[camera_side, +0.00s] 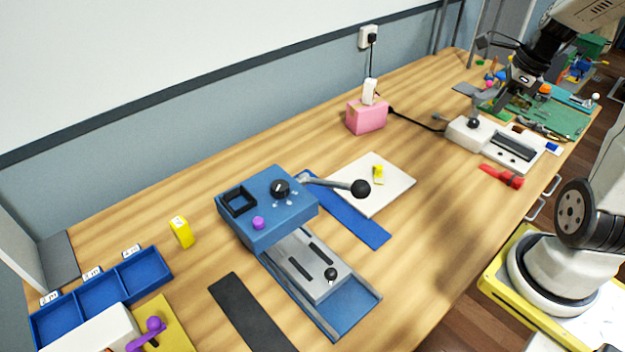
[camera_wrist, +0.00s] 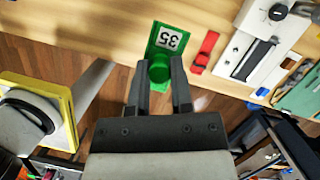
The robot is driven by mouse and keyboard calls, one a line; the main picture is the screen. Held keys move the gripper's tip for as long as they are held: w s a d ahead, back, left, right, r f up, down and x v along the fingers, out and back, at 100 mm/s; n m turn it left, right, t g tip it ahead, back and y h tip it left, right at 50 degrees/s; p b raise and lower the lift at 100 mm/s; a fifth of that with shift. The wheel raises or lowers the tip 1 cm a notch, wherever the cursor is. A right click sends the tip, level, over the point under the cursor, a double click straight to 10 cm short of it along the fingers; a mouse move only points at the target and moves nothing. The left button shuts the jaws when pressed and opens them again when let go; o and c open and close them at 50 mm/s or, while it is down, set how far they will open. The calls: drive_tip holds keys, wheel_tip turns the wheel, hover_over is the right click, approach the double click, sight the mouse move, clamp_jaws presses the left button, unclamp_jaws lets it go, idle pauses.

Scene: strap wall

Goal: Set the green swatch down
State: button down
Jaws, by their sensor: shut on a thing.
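The green swatch (camera_wrist: 168,40) shows at the top middle of the wrist view, with a white label reading 35. A green knob-like part of it sits between the fingers of my gripper (camera_wrist: 161,75), which is shut on it. The wooden table top and its edge lie beyond and below the swatch. In the side view my gripper (camera_side: 489,100) is at the upper right, near the green mat. I cannot make out the swatch clearly there.
A white device (camera_side: 506,142) and a red tool (camera_side: 502,176) lie near the table's right edge. A green mat (camera_side: 560,117) holds clutter. A blue press (camera_side: 268,210), white board (camera_side: 395,190) and blue bins (camera_side: 102,292) stand further left. Bare wood lies between.

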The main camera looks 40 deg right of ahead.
wheel_tip(320, 180, down, 10)
drive_tip(key=shift+f, duration=0.25)
hover_over(439, 155)
drive_tip(key=s, duration=0.1)
drive_tip(key=shift+s+f, duration=0.1)
drive_tip(key=shift+f, duration=4.5)
drive_tip(key=shift+f, duration=0.1)
drive_tip(key=shift+w+d+f, duration=0.1)
drive_tip(key=shift+w+f, duration=0.1)
drive_tip(key=shift+f, duration=1.55)
drive_tip(key=shift+f, duration=0.1)
